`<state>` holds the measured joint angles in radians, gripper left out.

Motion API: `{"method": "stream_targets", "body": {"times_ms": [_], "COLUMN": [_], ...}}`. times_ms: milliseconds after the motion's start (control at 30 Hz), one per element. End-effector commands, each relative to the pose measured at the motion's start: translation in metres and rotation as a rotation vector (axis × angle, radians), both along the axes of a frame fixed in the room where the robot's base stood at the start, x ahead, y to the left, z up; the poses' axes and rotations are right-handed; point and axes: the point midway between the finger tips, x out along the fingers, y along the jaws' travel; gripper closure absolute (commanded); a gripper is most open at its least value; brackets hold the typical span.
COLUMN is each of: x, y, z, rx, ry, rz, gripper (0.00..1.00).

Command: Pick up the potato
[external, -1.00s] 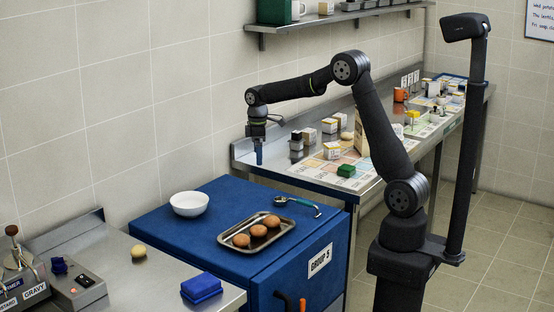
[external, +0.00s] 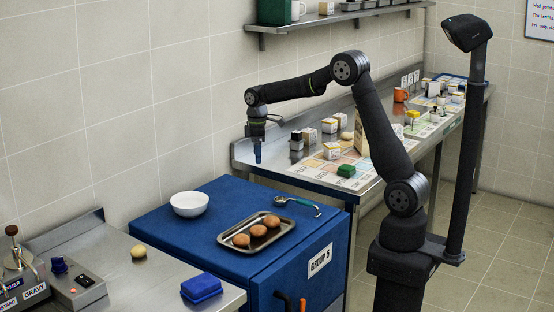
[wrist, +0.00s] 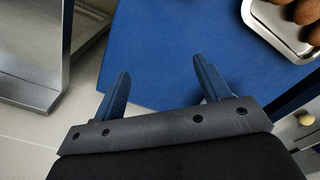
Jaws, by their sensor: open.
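A pale yellow, rounded potato-like item (external: 138,251) lies on the steel counter at the left in the external view. Three brown rounded items, one of them in the middle (external: 258,230), lie in a metal tray (external: 225,239) on the blue cabinet; I cannot tell whether they are potatoes or buns. My gripper (external: 257,158) hangs above the back edge of the blue cabinet, clear of the tray. In the wrist view my gripper (wrist: 161,75) is open, with nothing between its blue fingers. The tray (wrist: 262,15) shows at the upper right there.
A blue block (external: 201,288) and a control box (external: 78,285) are on the left counter. The bench (external: 300,172) behind holds several boxes and a green block (external: 346,171).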

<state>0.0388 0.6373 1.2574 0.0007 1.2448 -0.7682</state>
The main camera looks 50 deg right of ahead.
Motion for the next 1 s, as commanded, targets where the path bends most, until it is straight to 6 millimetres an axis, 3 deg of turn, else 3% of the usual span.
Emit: {"method": "stream_targets", "body": {"times_ms": [67,167,300,433,600,700,833,1000], "x": [0.005,0.018,0.034,0.035,0.015,-0.005,-0.028,-0.042], "y": [0.016,0.058,0.151,0.247,0.371,0.433,0.489,0.519], "z": [0.001,0.003,0.008,0.014,0.023,0.029,0.034,0.035], "rx": [0.005,0.020,0.059,0.109,0.188,0.234,0.280,0.306], "ry": [-0.010,-0.040,-0.100,-0.152,-0.203,-0.224,-0.238,-0.243], "rz": [0.015,0.047,0.112,0.173,0.249,0.285,0.317,0.332], "gripper": [0.31,0.31,0.31,0.31,0.31,0.31,0.31,0.31]}}
